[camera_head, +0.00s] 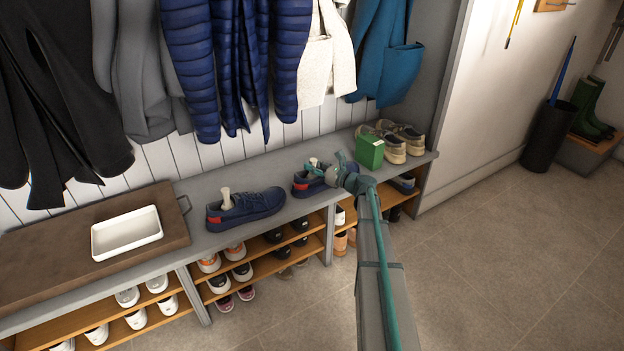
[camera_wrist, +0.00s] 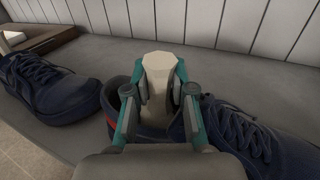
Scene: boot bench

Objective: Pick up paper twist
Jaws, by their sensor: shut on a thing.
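A cream paper twist (camera_wrist: 156,85) stands between the fingers of my gripper (camera_wrist: 160,95) in the wrist view, above the heel opening of the right navy shoe (camera_wrist: 245,130). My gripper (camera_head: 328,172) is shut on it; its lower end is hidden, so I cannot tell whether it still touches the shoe. In the head view the twist (camera_head: 314,162) shows small beside the fingers, over the right navy shoe (camera_head: 302,186). A second pale twist (camera_head: 226,198) stands upright in the left navy shoe (camera_head: 248,211).
The grey bench top (camera_head: 290,178) bears a white tray (camera_head: 126,234) on a brown board (camera_head: 45,258) at left. A green box (camera_head: 369,152) and beige shoes (camera_head: 405,137) stand at right. Coats (camera_head: 238,60) hang above; shoe shelves (camera_head: 262,262) lie below.

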